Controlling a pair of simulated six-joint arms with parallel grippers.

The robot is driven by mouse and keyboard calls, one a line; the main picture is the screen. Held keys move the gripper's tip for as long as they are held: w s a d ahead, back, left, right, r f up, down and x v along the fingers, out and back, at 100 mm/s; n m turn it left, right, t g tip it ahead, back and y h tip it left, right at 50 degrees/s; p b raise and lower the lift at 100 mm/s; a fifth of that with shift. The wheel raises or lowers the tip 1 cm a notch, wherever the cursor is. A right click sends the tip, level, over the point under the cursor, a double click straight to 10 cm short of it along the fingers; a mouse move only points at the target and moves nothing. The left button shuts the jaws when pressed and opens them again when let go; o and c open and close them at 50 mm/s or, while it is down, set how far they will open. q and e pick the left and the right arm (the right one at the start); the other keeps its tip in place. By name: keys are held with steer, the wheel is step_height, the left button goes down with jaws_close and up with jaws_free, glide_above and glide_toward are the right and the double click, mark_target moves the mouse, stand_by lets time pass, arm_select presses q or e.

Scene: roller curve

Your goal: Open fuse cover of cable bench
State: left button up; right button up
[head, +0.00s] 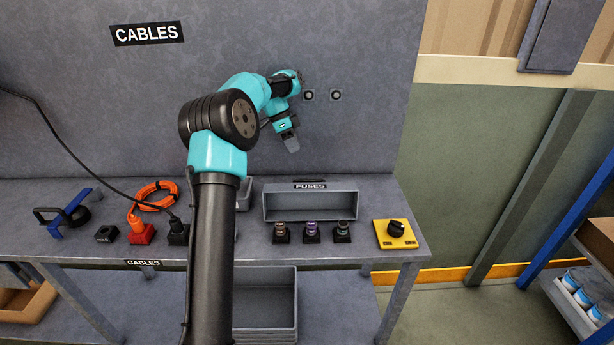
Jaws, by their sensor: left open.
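The cable bench (375,187) is a grey table with a tall grey back panel. A grey open bin (310,216) labelled FUSES stands on it, right of the middle. Three small fuses with brown, purple and green tops (311,229) stand in black bases in front of it. I cannot make out a separate fuse cover; part of the panel is hidden behind my arm. Two small round fittings (322,95) sit on the back panel. My left gripper (291,143) is open and points down in front of the panel, above the bin and left of the fittings. It appears empty. My right gripper is not in view.
A yellow box with a black rotary knob (395,231) is at the bench's right end. A black cable hangs across the left side. Shelves stand far right.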

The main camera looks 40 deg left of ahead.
arm_select(q)
glide_toward(310, 197)
steer(key=w+f, duration=0.5)
steer(key=shift+w+a, duration=0.1)
steer(key=shift+a, duration=0.05)
steer(key=shift+c, duration=0.5)
jaws_close()
